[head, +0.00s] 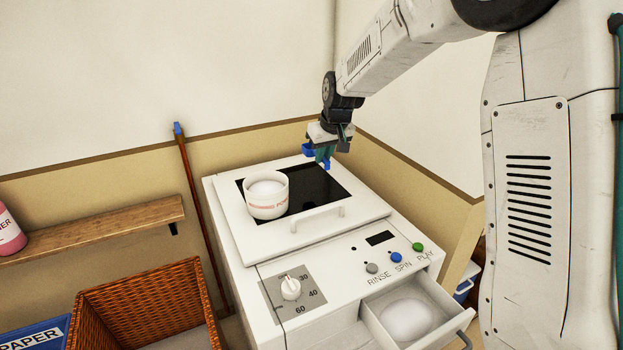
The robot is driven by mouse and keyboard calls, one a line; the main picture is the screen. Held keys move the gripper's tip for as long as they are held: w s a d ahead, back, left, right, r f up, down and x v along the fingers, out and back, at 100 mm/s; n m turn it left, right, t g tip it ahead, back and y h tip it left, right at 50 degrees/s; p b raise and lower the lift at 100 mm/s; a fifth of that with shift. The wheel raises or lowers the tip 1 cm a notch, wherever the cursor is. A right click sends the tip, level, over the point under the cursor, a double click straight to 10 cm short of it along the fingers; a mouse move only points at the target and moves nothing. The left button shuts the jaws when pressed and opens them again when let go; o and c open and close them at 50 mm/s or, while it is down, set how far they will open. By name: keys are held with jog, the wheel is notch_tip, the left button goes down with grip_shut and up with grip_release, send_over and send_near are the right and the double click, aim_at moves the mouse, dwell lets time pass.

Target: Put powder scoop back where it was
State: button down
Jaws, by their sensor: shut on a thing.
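My gripper (323,153) is above the back of the washing machine, to the right of and behind the powder tub. It is shut on a small blue thing (307,149), which looks like the powder scoop. The fingers hide part of it, and its shape is hard to make out. A white tub (268,208) with red lettering stands upright on the machine's lid, open at the top with white powder inside. The gripper and the blue thing are apart from the tub.
The white washing machine (238,234) has a dark lid window, a lid handle, a dial and buttons. Its front drawer (440,297) is open with white powder in it. A wicker basket (140,290), wooden shelf (95,228) and red-brown broom handle (197,200) are to the left.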

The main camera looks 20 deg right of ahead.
notch_tip(320, 180, down, 6)
jog(key=shift+w+f, duration=0.1)
jog(key=shift+w, duration=0.05)
notch_tip(320, 180, down, 4)
jog(key=shift+r, duration=0.15)
jog(key=c, duration=1.4)
grip_release()
jog(key=shift+c, duration=0.2)
jog(key=shift+r, duration=0.1)
jog(key=v, duration=1.2)
jog(key=s+r+m+g, duration=0.1)
jog(key=s+r, duration=0.3)
jog(key=s, duration=0.7)
jog(key=s+r, duration=0.4)
jog(key=s, duration=0.7)
jog(key=s+d+f+m+g, duration=0.1)
jog(key=s+d+g, duration=0.1)
jog(key=s, duration=1.6)
jog(key=shift+s+f+h, duration=0.15)
jog(key=shift+f+h, duration=0.15)
jog(key=shift+h, duration=0.1)
